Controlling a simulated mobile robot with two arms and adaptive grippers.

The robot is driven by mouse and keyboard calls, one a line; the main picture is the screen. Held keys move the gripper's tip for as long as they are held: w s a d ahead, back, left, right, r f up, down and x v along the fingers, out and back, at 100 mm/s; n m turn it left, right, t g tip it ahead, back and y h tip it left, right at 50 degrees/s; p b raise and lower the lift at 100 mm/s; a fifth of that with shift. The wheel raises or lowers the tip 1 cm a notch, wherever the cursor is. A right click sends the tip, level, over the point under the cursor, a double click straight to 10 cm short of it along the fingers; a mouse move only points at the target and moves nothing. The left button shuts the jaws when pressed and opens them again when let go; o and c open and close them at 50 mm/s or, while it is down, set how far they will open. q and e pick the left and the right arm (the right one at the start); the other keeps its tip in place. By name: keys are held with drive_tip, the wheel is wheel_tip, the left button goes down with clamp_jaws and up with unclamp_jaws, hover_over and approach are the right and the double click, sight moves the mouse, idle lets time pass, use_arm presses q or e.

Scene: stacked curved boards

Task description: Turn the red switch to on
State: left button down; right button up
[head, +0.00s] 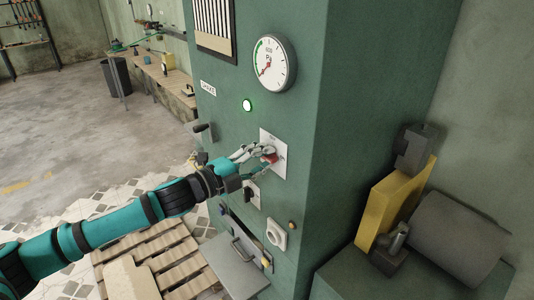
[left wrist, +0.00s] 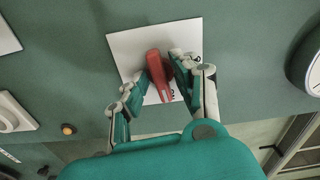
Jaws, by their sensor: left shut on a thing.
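The red switch (left wrist: 158,75) sits on a white plate (left wrist: 125,47) on the green machine panel. In the left wrist view its handle points down and slightly right, towards printed marks that my finger partly covers. My left gripper (left wrist: 155,78) has one finger on each side of the handle and is shut on it. In the head view the left gripper (head: 262,155) reaches the white plate (head: 279,163) from the left, and the red switch (head: 270,158) is partly hidden by the fingers. My right gripper is in neither view.
A black lever (head: 203,128) is to the left. A white socket (head: 276,234) and a grey tray (head: 235,262) are below. A wooden pallet (head: 165,255) lies on the floor.

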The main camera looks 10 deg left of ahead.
use_arm(q)
drive_tip(key=c, duration=1.5)
unclamp_jaws()
drive_tip(key=shift+m, duration=0.4)
drive_tip(key=shift+o, duration=0.9)
drive_tip(key=shift+s+a+f, duration=0.15)
drive_tip(key=shift+s+a, duration=0.35)
drive_tip(key=shift+s, duration=0.05)
drive_tip(key=b+v, duration=0.1)
drive_tip(key=v, duration=0.2)
drive_tip(key=shift+s+a+b, duration=0.15)
drive_tip(key=shift+s+b, duration=0.05)
drive_tip(key=shift+b, duration=0.2)
drive_tip(key=shift+b+v, duration=0.55)
drive_tip(key=shift+v, duration=0.5)
